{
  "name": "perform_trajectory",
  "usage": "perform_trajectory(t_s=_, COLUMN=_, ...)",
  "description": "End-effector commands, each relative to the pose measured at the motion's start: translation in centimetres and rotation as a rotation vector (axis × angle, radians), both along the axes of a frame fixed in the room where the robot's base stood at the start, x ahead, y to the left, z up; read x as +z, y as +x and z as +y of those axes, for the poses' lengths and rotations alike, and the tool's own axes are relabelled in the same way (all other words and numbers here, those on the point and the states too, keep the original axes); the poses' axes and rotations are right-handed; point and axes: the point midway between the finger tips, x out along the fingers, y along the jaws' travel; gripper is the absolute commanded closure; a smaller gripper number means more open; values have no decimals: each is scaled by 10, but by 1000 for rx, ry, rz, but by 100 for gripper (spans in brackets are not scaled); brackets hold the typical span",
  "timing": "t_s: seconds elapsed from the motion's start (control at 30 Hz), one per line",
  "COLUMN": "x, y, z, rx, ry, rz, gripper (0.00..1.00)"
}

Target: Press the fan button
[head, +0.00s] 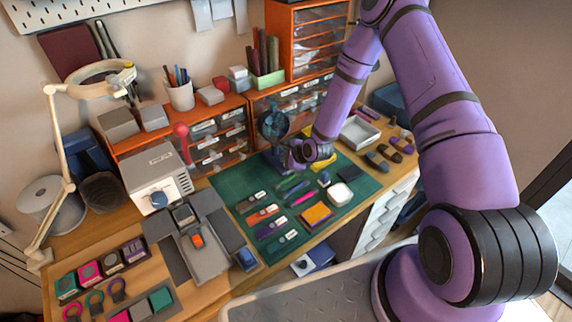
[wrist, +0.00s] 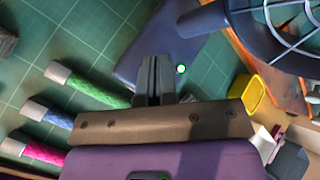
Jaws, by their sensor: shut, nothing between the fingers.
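The desk fan (head: 273,123) stands at the back of the green cutting mat, its round cage facing forward. In the wrist view its dark cage (wrist: 275,35) fills the upper right and its dark blue base (wrist: 150,48) lies at the top centre. A small round button (wrist: 181,69), white with a green rim, shows on the base just right of my fingertips. My gripper (wrist: 155,62) is shut and empty, its tips over the near part of the base. In the head view my gripper (head: 291,163) is beside the fan base; contact cannot be told.
Several braided cords with pale end tags (wrist: 88,88) lie on the cutting mat (head: 232,184) left of my gripper. A yellow item (wrist: 252,95) is close on the right. Orange drawer units (head: 245,108) stand behind the fan. A white tray (head: 361,132) is to the right.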

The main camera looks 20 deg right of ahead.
Motion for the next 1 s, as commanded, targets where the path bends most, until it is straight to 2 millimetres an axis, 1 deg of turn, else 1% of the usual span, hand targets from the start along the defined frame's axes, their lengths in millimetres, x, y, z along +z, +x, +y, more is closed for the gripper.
perform_trajectory(t_s=0.27, x=-1, y=0, z=0, rx=0, ry=0, rz=0, gripper=100)
perform_trajectory(t_s=0.6, x=-9, y=0, z=0, rx=-1, ry=1, rz=0, gripper=100)
perform_trajectory(t_s=1.0, x=-7, y=0, z=0, rx=0, ry=0, rz=0, gripper=100)
